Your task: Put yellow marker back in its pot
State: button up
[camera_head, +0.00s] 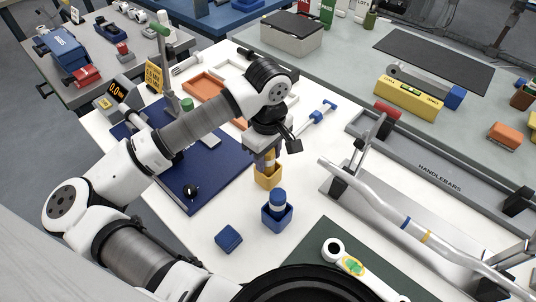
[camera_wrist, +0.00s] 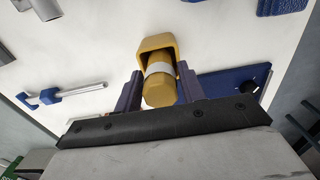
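The yellow marker (camera_wrist: 160,90), with a white band, is between the two fingers of my gripper (camera_wrist: 160,90) in the wrist view. The fingers lie close against both of its sides. Its far end meets the opening of the yellow pot (camera_wrist: 153,43); how deep it sits is hidden. In the head view, my gripper (camera_head: 267,158) points down right above the yellow pot (camera_head: 268,181), and only a little of the marker shows between the fingers.
A blue pot (camera_head: 275,221) holding a blue marker (camera_head: 278,199) stands just in front of the yellow pot. A blue lid-like block (camera_head: 228,239) lies nearby. A dark blue board (camera_head: 198,178) is at left; the silver handlebar (camera_head: 385,212) is at right.

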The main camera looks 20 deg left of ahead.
jog(key=shift+o, duration=0.9)
jog(key=shift+r+p, duration=0.25)
jog(key=shift+p, duration=0.65)
notch_tip(320, 180, up, 13)
jog(key=b, duration=0.4)
jog(key=shift+w+a+r, duration=0.2)
jog(key=shift+w+a, duration=0.15)
jog(key=shift+s+f, duration=0.1)
